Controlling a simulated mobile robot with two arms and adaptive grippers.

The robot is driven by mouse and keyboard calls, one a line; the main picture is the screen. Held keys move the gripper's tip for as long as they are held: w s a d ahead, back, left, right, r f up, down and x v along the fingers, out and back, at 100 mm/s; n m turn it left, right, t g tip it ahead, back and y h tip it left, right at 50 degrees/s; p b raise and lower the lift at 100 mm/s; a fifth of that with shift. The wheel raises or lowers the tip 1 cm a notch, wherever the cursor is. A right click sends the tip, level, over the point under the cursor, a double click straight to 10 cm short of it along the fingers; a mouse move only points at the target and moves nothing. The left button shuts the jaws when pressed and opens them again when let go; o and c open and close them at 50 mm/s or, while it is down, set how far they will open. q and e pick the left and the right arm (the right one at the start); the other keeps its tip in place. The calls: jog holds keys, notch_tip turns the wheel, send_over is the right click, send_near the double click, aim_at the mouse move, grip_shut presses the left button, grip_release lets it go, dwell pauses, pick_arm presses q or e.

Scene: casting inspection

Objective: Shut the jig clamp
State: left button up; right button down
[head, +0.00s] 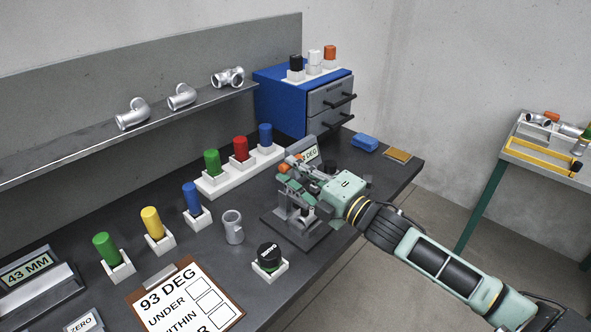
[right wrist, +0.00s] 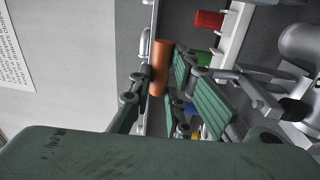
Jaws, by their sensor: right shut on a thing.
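The jig (head: 326,235) stands on the bench, a dark base plate with a grey upright fixture on it. Its clamp has an orange handle (head: 284,168), which also shows in the right wrist view (right wrist: 160,65) as an orange cylinder between the green finger pads. My right gripper (head: 287,180) reaches in from the right over the jig and is shut on the clamp handle. The gripper hides much of the clamp, so its exact lever angle is hard to tell. My left gripper is not in view.
Coloured plugs in a white rack (head: 212,186) stand behind. A blue drawer cabinet (head: 285,98) is at the back. A clipboard (head: 222,291) lies in front.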

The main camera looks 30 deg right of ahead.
jog(key=c, duration=1.6)
grip_release()
jog(key=shift+f, duration=0.4)
jog(key=shift+c, duration=0.2)
jog(key=r+v, duration=0.1)
jog(key=v, duration=1.1)
jog(key=shift+f, duration=0.25)
jog(key=shift+d, duration=0.15)
